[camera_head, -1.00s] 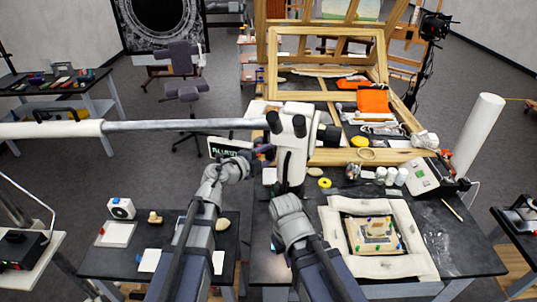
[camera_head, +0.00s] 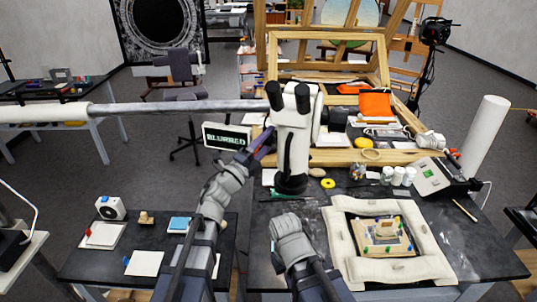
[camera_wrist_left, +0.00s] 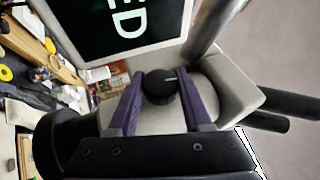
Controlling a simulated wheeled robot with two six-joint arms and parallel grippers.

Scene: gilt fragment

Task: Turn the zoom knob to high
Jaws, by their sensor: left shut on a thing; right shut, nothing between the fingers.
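The white microscope (camera_head: 292,130) stands on the dark table, its long boom running left. In the left wrist view, the black round zoom knob (camera_wrist_left: 160,87) with a white index line sits on the microscope's pale side. My left gripper (camera_wrist_left: 150,92) has its purple fingers on both sides of the knob and is shut on it. In the head view my left gripper (camera_head: 263,146) reaches the left side of the microscope; the knob is hidden there. My right gripper (camera_head: 284,222) is low in front of the microscope, apart from it, shut and empty; its fingertips are hard to make out.
A screen reading BLURRED (camera_head: 227,136) is beside the microscope. The gilt fragment (camera_head: 382,236) lies inside a white padded ring (camera_head: 340,262) at right. A yellow ring (camera_head: 328,183), jars (camera_head: 397,176) and a large wooden frame (camera_head: 380,75) are behind.

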